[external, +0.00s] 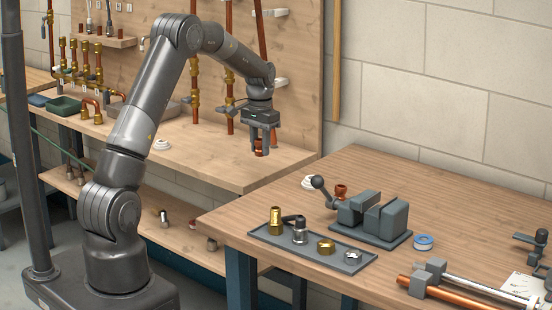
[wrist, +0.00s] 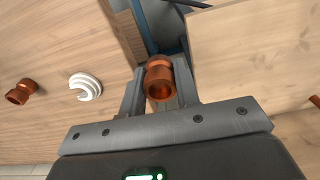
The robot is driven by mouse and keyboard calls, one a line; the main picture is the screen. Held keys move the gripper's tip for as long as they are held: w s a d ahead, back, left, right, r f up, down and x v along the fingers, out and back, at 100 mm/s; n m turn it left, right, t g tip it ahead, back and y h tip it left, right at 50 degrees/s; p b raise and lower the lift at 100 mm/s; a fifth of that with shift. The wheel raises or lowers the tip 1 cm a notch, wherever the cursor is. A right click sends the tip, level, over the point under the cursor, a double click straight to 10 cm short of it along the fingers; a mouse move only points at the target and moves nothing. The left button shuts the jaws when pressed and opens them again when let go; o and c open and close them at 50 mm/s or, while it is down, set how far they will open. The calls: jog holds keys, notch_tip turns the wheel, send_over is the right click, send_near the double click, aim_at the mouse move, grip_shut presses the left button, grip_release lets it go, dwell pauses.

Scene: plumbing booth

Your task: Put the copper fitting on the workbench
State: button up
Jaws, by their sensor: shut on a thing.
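My gripper (external: 262,148) is shut on a copper fitting (external: 259,143), held in the air near the right end of the back bench. In the wrist view the fitting (wrist: 159,82) sits between the two fingers of my gripper (wrist: 160,85), its open end facing the camera. The workbench (external: 460,205) is the wooden table at the right. A second copper fitting (external: 341,191) stands on it beside the vise; it also shows at the left of the wrist view (wrist: 20,92).
On the workbench are a grey vise (external: 372,217), a tray (external: 335,262) of brass and metal parts, a white roll (external: 309,182), blue tape (external: 423,242) and a clamped copper pipe (external: 455,300). A gap separates the benches. The workbench's back right surface is clear.

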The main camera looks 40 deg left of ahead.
jog(key=d+m, duration=0.1)
jog(key=d, duration=0.3)
jog(key=w+d+r+m, duration=0.1)
jog(key=d, duration=0.4)
jog(key=w+d+m, duration=0.1)
jog(key=d+m, duration=0.1)
jog(key=d, duration=0.3)
jog(key=shift+w+r, duration=0.2)
jog(key=shift+r, duration=0.2)
jog(key=s+d+r+m, duration=0.2)
jog(key=d+m, duration=0.3)
jog(key=d, duration=0.9)
jog(key=s+d+r+m, duration=0.2)
jog(key=s+d+m, duration=0.15)
jog(key=d, duration=1.05)
jog(key=shift+m, duration=0.25)
jog(key=w+a+f, duration=0.2)
jog(key=w, duration=0.1)
jog(key=w+a+f, duration=0.5)
jog(key=w+a, duration=0.1)
jog(key=shift+w+a+f, duration=0.1)
jog(key=shift+w+f, duration=0.05)
jog(key=shift+f, duration=2.05)
jog(key=shift+f, duration=0.15)
jog(key=o, duration=1)
jog(key=shift+c, duration=0.2)
